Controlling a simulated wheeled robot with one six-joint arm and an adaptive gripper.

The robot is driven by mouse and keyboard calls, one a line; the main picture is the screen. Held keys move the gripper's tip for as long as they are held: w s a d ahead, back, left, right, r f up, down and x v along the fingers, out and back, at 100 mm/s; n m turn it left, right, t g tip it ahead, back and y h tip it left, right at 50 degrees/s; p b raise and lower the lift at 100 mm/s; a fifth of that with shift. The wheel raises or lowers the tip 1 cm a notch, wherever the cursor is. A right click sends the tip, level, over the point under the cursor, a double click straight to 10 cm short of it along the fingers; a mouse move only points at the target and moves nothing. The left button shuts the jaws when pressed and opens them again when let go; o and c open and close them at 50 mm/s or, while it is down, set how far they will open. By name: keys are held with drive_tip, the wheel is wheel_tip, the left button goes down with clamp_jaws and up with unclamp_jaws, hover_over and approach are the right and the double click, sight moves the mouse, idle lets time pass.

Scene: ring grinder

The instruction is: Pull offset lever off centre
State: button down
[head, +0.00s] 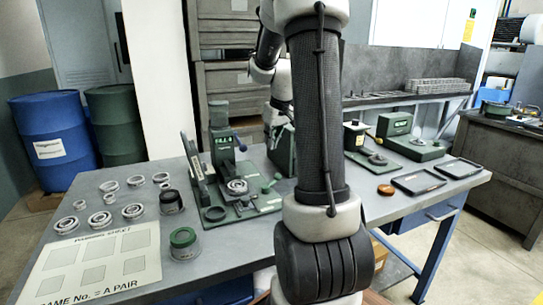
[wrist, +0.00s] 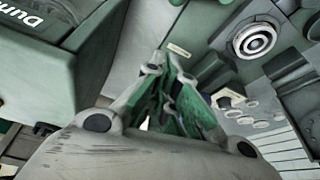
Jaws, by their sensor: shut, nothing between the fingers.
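The green grinding machine (head: 221,146) stands on the bench left of my arm in the head view. A lever with a green knob (head: 266,189) sticks up at the right of its base, and a dark-knobbed lever (head: 241,145) is on its upright. I cannot tell which is the offset lever. My gripper (wrist: 168,72) shows in the wrist view with its fingers together and nothing between them. It is beside a large green housing (wrist: 30,50) with white lettering. A round ringed part (wrist: 255,39) lies to its right. In the head view my arm hides much of the area behind it.
Several metal rings (head: 101,219) and a white sheet (head: 95,266) lie at the bench's left. Two round pots (head: 184,243) stand near its front. A second green machine (head: 408,138) and dark trays (head: 418,181) are at the right. Green and blue drums (head: 52,140) stand behind.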

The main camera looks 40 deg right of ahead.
sight(272, 183)
drive_tip(key=x, duration=0.8)
drive_tip(key=shift+f, duration=0.8)
drive_tip(key=shift+s+a, duration=0.15)
drive_tip(key=shift+s, duration=1.05)
drive_tip(key=shift+s+f, duration=0.2)
drive_tip(key=shift+s, duration=0.3)
